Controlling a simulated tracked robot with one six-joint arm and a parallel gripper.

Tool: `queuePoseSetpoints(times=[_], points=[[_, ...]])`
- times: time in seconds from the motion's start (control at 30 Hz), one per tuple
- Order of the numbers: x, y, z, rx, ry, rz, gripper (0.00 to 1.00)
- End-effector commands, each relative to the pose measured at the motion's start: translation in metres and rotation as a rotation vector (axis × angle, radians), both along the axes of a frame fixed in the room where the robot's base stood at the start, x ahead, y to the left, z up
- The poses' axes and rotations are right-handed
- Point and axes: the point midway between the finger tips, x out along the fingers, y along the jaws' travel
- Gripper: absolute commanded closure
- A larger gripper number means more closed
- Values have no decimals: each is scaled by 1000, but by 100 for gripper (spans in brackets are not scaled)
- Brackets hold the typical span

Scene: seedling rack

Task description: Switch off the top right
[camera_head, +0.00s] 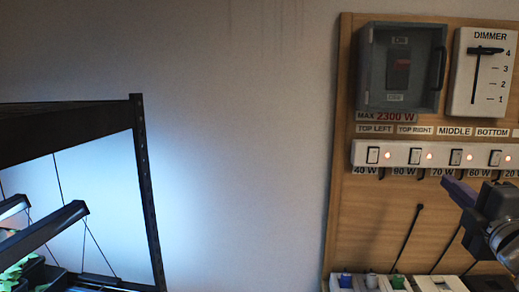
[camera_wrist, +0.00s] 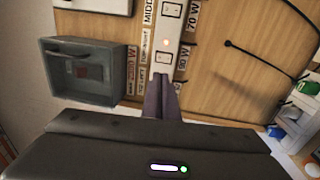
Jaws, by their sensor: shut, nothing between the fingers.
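The top right switch (camera_head: 415,156) is a rocker on the white switch strip (camera_head: 352,154), under the TOP RIGHT label. The red lamp (camera_head: 429,156) to its right is lit. In the wrist view the strip runs upright, with the top right rocker (camera_wrist: 163,57) and its glowing lamp (camera_wrist: 166,42) just beyond my fingertips. My gripper (camera_head: 449,186) is shut and empty, below the strip in the head view. Its fingers (camera_wrist: 159,78) point at the strip in the wrist view and hide the top left switch there. I cannot tell whether they touch the strip.
Neighbouring switches are top left (camera_head: 373,155), middle (camera_head: 456,157) and bottom (camera_head: 495,158), with lit lamps. Above are a grey breaker box (camera_head: 370,95) and a dimmer (camera_head: 485,90). Cables hang below the strip. A dark rack (camera_head: 145,180) with lamps stands left; bare wall lies between.

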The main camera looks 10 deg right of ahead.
Motion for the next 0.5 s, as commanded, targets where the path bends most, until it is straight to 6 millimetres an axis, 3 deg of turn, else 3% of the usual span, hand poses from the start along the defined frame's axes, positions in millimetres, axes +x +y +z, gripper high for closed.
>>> queuePoseSetpoints(times=[0.27,0.5], points=[[3,-1,0,1,0,1,100],[23,-6,3,2,0,3,100]])
